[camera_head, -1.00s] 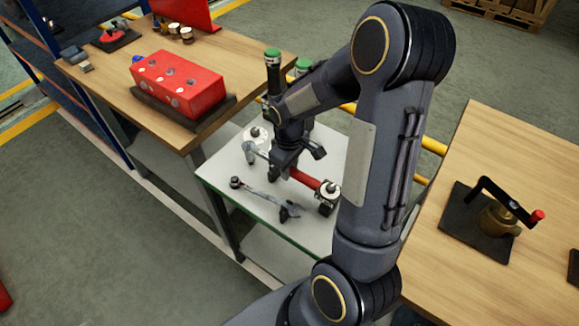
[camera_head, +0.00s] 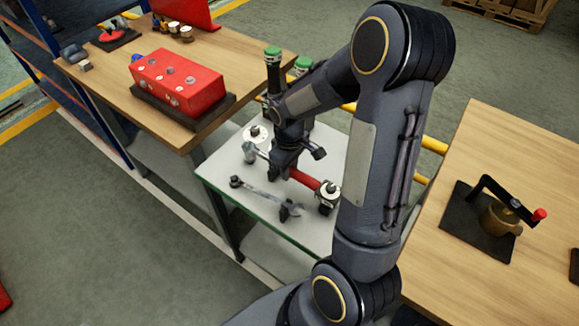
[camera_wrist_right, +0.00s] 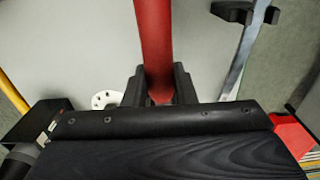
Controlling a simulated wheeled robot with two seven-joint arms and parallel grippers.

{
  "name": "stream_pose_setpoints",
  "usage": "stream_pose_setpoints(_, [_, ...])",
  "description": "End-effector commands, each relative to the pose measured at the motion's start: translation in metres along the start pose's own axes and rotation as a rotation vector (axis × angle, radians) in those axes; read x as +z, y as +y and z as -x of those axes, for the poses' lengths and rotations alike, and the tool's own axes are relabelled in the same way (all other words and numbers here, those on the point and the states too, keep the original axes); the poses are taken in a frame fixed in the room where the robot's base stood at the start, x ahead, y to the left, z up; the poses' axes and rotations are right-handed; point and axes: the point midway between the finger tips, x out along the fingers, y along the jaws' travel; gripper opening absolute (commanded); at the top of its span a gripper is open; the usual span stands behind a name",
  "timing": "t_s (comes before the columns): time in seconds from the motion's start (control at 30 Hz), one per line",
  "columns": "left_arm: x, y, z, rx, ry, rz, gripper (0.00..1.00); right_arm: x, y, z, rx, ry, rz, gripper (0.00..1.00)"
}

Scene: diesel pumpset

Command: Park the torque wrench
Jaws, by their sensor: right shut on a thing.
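The torque wrench, a long tool with a red handle (camera_head: 304,179), lies low over the small side table (camera_head: 218,178). In the right wrist view its red shaft (camera_wrist_right: 153,40) runs up from between the jaws. My right gripper (camera_head: 283,168) is shut around it; the jaws also show in the wrist view (camera_wrist_right: 158,88). A grey head (camera_head: 250,152) shows left of the gripper, and a dark block with a pale round top (camera_head: 328,194) is at the handle's right end. I cannot tell whether the wrench rests in a support. My left gripper is out of view.
A silver wrench (camera_head: 262,193) lies in front, by a black bracket (camera_head: 290,211). A white flanged disc (camera_head: 256,132) and green-capped bottles (camera_head: 273,65) are behind. A red block (camera_head: 178,83) stands on the left bench; a brass part with a crank handle (camera_head: 500,217) is on the right bench.

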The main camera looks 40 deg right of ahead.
Motion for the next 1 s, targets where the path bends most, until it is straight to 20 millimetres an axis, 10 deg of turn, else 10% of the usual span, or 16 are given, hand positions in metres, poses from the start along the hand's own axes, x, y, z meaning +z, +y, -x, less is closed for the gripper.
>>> stream_pose_setpoints(0.73, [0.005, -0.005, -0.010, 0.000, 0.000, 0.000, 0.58, 0.000, 0.000, -0.014, 0.001, 0.001, 0.000, 0.00])
stream_pose_setpoints(0.77, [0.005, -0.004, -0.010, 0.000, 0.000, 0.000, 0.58, 0.000, 0.000, -0.014, 0.001, 0.002, 0.000, 0.27])
stream_pose_setpoints(1.0, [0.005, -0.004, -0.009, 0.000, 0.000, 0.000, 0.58, 0.000, 0.000, -0.013, 0.000, 0.001, 0.000, 0.50])
